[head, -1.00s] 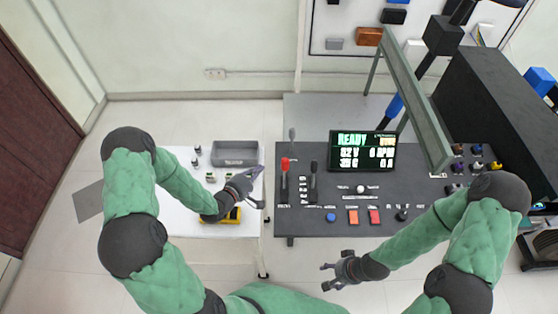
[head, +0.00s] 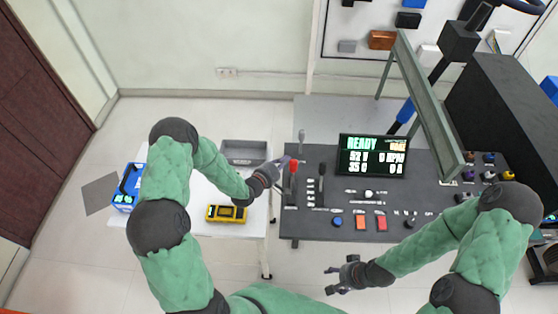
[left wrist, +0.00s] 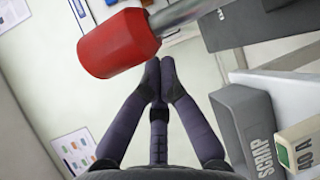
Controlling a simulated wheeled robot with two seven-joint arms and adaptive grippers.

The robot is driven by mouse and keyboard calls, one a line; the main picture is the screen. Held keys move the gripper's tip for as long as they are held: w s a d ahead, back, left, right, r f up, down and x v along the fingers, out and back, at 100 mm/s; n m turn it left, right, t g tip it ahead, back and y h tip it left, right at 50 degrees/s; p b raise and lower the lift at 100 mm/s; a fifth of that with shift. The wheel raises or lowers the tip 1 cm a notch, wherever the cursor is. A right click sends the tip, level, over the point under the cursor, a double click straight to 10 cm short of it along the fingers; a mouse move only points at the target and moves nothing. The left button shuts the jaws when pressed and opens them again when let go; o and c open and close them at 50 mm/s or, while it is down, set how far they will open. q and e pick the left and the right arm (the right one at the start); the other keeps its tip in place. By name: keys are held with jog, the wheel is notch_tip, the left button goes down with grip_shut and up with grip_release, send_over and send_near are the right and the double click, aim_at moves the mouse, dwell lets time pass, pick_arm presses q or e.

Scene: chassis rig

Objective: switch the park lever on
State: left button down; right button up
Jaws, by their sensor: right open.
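A lever with a red knob (head: 293,167) stands upright near the left edge of the dark control panel (head: 305,222). Small lettering beside it is too small to read surely as the park label. In the left wrist view its red knob (left wrist: 118,43) and grey shaft loom large, close to the camera. My left gripper (head: 284,161) is just left of the knob; its fingertips (left wrist: 160,66) are together with nothing between them. Contact with the lever is unclear. My right gripper (head: 330,280) is open and empty in front of the panel.
A black-handled lever (head: 322,172) and a grey lever (head: 301,138) stand near the red one. A lit display (head: 373,155) reads READY. On the white table left are a grey scrap bin (head: 243,147) and a yellow device (head: 227,213). A green frame rises over the panel's right.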

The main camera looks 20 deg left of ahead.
pick_arm(q)
jog(key=shift+s+d+r, duration=0.35)
jog(key=shift+s+d, duration=0.2)
jog(key=shift+s, duration=0.25)
pick_arm(e)
jog(key=shift+r, duration=0.15)
jog(key=shift+s, duration=0.1)
